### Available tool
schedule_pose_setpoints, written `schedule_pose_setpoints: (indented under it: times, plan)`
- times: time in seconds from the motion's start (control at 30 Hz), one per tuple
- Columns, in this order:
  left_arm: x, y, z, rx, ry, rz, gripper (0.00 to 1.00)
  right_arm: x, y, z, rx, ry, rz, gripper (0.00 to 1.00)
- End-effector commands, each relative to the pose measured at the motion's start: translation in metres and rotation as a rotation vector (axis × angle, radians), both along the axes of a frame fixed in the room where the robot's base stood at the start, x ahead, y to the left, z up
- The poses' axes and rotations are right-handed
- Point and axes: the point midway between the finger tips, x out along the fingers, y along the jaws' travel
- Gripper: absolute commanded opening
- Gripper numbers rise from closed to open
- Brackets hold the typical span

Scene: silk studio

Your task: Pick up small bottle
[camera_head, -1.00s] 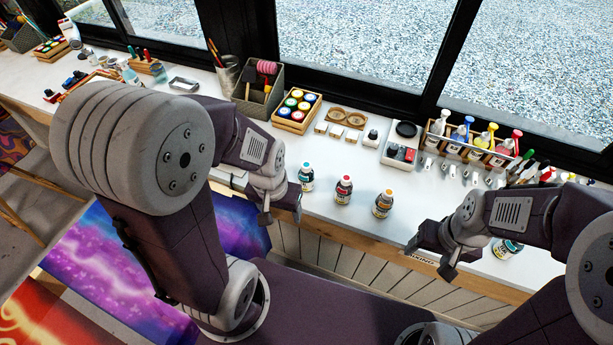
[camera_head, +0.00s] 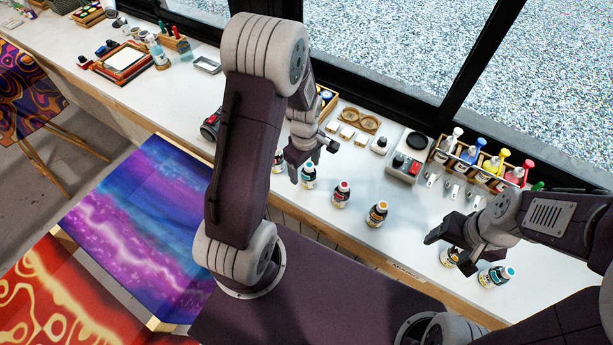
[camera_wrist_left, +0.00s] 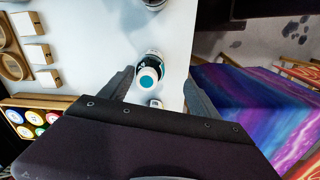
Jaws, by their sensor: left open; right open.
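Several small bottles stand on the white counter. The teal-capped bottle (camera_head: 308,178) is just below my left gripper (camera_head: 312,164). In the left wrist view that bottle (camera_wrist_left: 149,75) lies between the open fingers (camera_wrist_left: 160,88), with nothing gripped. A red-capped bottle (camera_head: 341,194) and an orange-capped bottle (camera_head: 377,214) stand to its right. Another bottle (camera_head: 278,162) is partly hidden by my left arm. My right gripper (camera_head: 452,250) is open near a partly hidden bottle (camera_head: 449,258). A blue-capped bottle (camera_head: 496,276) stands to its right. Which bottle the task means cannot be told.
A wooden rack of coloured pump bottles (camera_head: 473,160) stands by the window. A grey tray (camera_head: 406,158) and round wooden dishes (camera_head: 360,118) are behind the bottles. The counter's front edge (camera_head: 350,238) runs close in front of them. Patterned cloth (camera_head: 140,225) lies at left.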

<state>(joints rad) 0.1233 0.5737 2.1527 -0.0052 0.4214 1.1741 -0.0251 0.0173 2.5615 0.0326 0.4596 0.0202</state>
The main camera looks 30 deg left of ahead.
Motion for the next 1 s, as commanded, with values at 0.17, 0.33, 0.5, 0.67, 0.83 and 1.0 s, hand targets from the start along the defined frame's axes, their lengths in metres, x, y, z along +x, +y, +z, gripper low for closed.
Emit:
schedule_pose_setpoints:
  times: [0.17, 0.33, 0.5, 0.67, 0.83, 1.0]
  plan:
    - [0.000, -0.001, -0.021, 0.000, 0.001, -0.002, 0.71, 0.001, 0.000, 0.002, 0.000, -0.001, 0.000, 0.67]
    - [-0.001, -0.001, -0.030, 0.000, 0.003, -0.002, 0.71, 0.001, 0.000, 0.005, 0.000, -0.001, 0.000, 0.67]
    - [-0.001, -0.001, -0.061, -0.001, 0.004, -0.002, 0.71, 0.000, 0.000, 0.010, 0.000, -0.001, 0.000, 0.67]
    - [0.000, -0.001, -0.074, 0.000, -0.001, -0.002, 0.71, 0.000, 0.000, 0.010, 0.000, -0.001, 0.000, 0.67]
    - [0.000, 0.000, -0.073, 0.001, -0.001, -0.003, 0.71, 0.000, 0.000, 0.010, 0.000, 0.000, 0.000, 0.67]
    - [0.000, 0.000, -0.073, 0.001, -0.001, -0.002, 0.24, 0.000, 0.000, 0.010, 0.000, -0.001, 0.000, 0.67]
